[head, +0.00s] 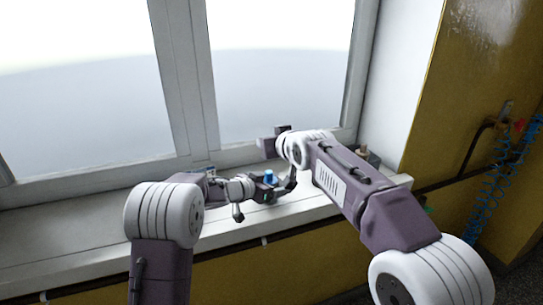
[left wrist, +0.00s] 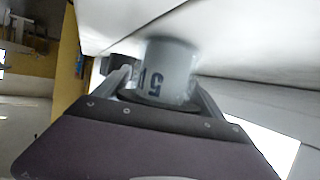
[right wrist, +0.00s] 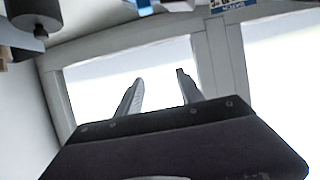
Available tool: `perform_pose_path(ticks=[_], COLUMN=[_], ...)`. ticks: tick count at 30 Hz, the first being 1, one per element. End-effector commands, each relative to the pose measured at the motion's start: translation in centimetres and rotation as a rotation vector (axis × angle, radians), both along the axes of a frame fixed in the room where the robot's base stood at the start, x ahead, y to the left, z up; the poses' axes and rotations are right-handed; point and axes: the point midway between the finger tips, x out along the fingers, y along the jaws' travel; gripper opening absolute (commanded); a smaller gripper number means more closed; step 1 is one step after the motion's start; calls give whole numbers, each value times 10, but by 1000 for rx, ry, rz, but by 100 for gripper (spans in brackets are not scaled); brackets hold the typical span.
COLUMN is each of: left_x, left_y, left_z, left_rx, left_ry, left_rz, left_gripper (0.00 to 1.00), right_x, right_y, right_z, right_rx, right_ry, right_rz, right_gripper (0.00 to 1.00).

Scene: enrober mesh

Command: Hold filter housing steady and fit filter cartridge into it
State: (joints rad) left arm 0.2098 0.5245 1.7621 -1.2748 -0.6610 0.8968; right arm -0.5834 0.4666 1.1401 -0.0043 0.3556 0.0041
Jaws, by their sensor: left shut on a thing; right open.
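My left gripper (head: 268,188) is over the window sill, by a small blue-topped thing (head: 270,177). In the left wrist view my left gripper (left wrist: 165,92) is shut on a grey cylinder (left wrist: 168,65) marked with a dark 5, apparently the filter housing. Its far end is blurred. My right gripper (right wrist: 158,88) is open with nothing between its fingers, seen against the window in the right wrist view. In the head view I cannot make out its fingertips clearly. I cannot identify the filter cartridge with certainty.
The white window sill (head: 85,235) runs below the window frame (head: 187,80), with bare room at the left. Small items (head: 368,155) stand at the sill's right end, partly behind my right arm. Blue coiled hoses (head: 490,180) hang on the yellow wall at the right.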

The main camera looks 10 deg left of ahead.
Motion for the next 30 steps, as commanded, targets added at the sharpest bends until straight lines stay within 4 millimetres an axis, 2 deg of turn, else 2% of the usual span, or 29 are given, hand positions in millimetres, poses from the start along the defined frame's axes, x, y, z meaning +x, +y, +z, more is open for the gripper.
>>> perform_pose_path(ticks=[4, 19, 20, 21, 22, 30], left_x=[0, 0, 0, 0, 0, -3], left_y=[0, 0, 0, 0, 0, 2], left_z=[0, 0, 0, 0, 0, 2], left_rx=[0, 0, 0, 0, 0, 0], left_ry=[0, 0, 0, 0, 0, -1], left_rz=[0, 0, 0, 0, 0, 1], left_gripper=[39, 39, 86, 97, 100, 100], right_x=[0, 0, 0, 0, 0, 0], right_y=[0, 0, 0, 0, 0, 0], right_z=[15, 15, 15, 15, 15, 15], right_rx=[0, -1, -1, -1, -1, -1], right_ry=[0, 2, 2, 1, 1, 1], right_rz=[0, 0, 0, 0, 0, 0], right_gripper=[44, 44, 44, 44, 44, 44])
